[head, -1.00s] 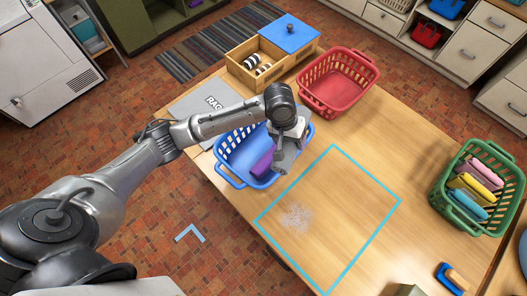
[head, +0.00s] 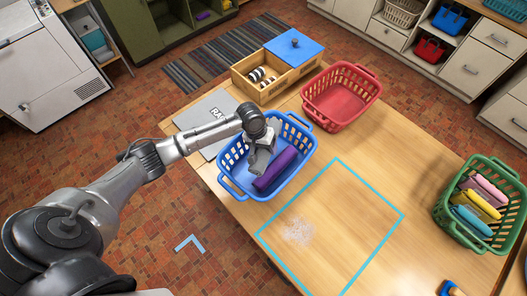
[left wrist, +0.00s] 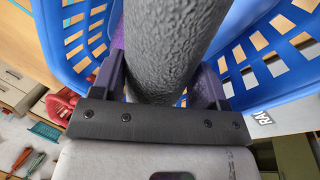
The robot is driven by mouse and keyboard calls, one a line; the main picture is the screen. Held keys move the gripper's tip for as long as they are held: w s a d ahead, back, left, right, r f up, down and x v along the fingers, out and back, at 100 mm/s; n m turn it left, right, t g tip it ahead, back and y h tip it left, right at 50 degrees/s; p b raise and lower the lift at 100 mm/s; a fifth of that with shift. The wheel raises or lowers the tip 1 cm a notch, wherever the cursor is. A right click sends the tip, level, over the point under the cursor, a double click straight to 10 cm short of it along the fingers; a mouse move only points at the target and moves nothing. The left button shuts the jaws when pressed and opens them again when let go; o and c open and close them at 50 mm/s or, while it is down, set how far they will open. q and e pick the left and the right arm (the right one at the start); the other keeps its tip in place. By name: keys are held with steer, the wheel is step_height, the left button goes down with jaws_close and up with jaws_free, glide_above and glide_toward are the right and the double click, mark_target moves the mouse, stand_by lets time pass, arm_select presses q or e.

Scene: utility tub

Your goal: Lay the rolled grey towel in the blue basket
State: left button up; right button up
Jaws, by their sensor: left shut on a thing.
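The rolled grey towel (left wrist: 165,45) is a thick, rough grey roll between the fingers of my left gripper (left wrist: 160,88) in the left wrist view. In the head view my left gripper (head: 258,166) points down over the inside of the blue basket (head: 237,177). There I cannot clearly tell the towel from the grey gripper. A purple roll (head: 277,170) lies in the basket, right beside the gripper. Whether the grey towel touches the basket floor is hidden. My right gripper is not in view.
A red basket (head: 326,115) stands behind on the table, and a green basket (head: 449,221) with several coloured rolls stands at the right. A wooden box with a blue lid (head: 296,47) is at the back. The taped table area (head: 340,220) holds only a pale powdery patch.

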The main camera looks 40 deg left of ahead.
arm_select(q)
steer(key=shift+a+f, duration=0.15)
steer(key=shift+f, duration=1.9)
steer(key=shift+f, duration=0.15)
steer(key=shift+f, duration=0.35)
steer(key=o, duration=1.1)
steer(key=v, duration=1.3)
